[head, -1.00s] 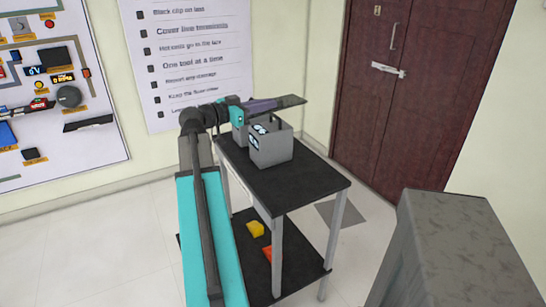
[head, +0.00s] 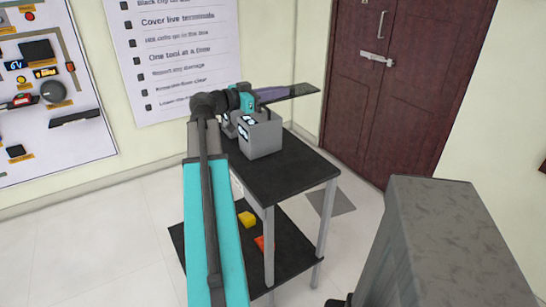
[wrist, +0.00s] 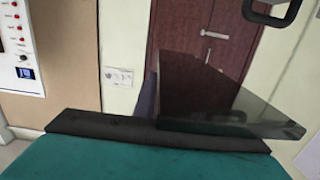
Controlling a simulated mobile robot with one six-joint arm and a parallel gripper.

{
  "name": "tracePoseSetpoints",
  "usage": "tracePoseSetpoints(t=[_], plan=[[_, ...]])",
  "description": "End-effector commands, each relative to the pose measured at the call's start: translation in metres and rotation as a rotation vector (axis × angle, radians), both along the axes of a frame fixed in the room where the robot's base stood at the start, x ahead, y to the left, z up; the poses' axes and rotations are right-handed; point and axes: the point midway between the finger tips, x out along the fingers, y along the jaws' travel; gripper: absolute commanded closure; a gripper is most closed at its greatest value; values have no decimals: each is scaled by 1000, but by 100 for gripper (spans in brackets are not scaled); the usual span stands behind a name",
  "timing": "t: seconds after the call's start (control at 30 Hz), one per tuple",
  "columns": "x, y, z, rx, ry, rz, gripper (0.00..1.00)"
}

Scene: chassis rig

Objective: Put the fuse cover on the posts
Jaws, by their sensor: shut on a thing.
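My gripper (head: 268,96) is shut on a dark flat plate, which looks like the fuse cover (head: 302,90), above the back of the black-topped cart. The plate sticks out to the right past the fingers. In the wrist view the dark, glossy cover (wrist: 205,90) fills the middle right, tilted, and hides part of the door behind it. A purplish finger (wrist: 147,98) shows at its left edge. I cannot make out the posts in either view.
Grey boxes (head: 262,138) stand on the cart top (head: 290,175) just under my gripper. A grey block-like unit (head: 430,240) stands at the right front. A tool board (head: 50,90) hangs at left.

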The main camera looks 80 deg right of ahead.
Motion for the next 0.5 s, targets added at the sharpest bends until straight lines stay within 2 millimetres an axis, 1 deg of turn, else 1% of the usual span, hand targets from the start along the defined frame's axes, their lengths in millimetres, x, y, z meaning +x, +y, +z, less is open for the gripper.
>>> tracePoseSetpoints(t=[0.5], plan=[[0,1,-67,1,2,0,100]])
